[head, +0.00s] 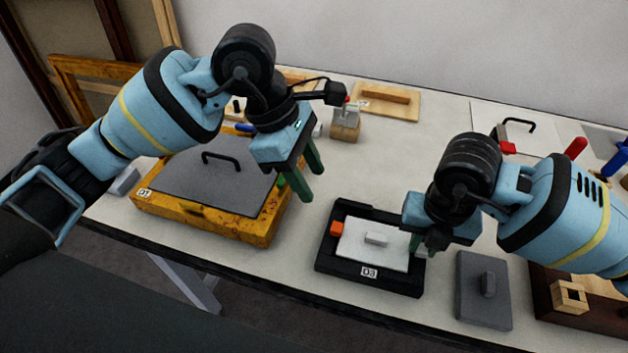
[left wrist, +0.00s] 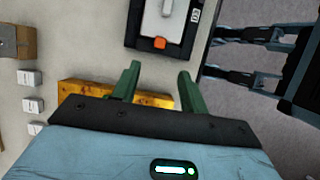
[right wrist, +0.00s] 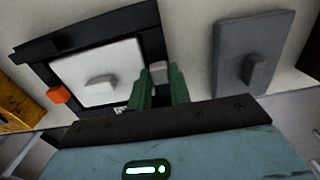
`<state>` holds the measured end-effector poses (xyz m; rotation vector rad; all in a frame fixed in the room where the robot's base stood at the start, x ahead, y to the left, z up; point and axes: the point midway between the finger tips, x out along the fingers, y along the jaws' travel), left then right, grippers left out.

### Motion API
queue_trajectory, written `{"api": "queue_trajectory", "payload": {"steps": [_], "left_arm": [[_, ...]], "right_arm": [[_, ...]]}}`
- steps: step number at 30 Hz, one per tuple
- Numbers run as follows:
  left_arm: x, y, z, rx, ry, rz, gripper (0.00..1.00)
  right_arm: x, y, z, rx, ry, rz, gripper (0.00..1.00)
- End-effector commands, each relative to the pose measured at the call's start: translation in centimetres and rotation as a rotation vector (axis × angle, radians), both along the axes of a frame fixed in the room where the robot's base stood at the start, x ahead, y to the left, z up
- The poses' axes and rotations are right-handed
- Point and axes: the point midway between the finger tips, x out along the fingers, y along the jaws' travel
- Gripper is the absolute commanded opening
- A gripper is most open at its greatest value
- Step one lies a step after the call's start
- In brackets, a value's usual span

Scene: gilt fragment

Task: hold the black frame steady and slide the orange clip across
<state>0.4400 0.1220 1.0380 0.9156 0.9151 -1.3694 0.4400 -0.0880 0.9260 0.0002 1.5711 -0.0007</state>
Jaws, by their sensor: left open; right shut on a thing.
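The black frame (head: 335,272) lies flat on the table with a white panel (head: 365,250) inside it. The orange clip (head: 336,228) sits at the frame's left edge; it also shows in the left wrist view (left wrist: 159,43) and the right wrist view (right wrist: 59,94). My right gripper (head: 421,243) is shut at the frame's right edge; a small grey piece shows between its fingers in the right wrist view (right wrist: 161,72), and the exact grip is partly hidden. My left gripper (head: 309,184) is open and empty, above and to the left of the frame, apart from the clip.
A yellow wooden frame (head: 205,222) with a grey panel (head: 190,178) lies left of the black frame. A grey plate (head: 483,300) with a knob lies to the right, beside a dark brown board (head: 585,315). A wooden block (head: 345,128) stands behind. The table's front edge is close.

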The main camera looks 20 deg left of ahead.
Motion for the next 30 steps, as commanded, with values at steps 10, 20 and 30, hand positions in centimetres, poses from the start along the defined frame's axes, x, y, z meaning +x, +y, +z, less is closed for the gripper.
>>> {"api": "queue_trajectory", "payload": {"steps": [10,20,30], "left_arm": [[0.0,-0.1,-0.3,0.000,0.001,0.001,0.44],[-0.1,-1.9,-4.7,0.000,0.005,-0.001,0.44],[0.0,-4.0,-9.7,0.000,0.002,0.000,0.44]], "right_arm": [[0.0,0.0,0.0,0.001,-0.001,0.000,0.00],[0.0,0.0,0.0,0.001,-0.001,0.000,0.00],[0.0,0.0,0.0,0.001,-0.001,0.000,0.00]]}}
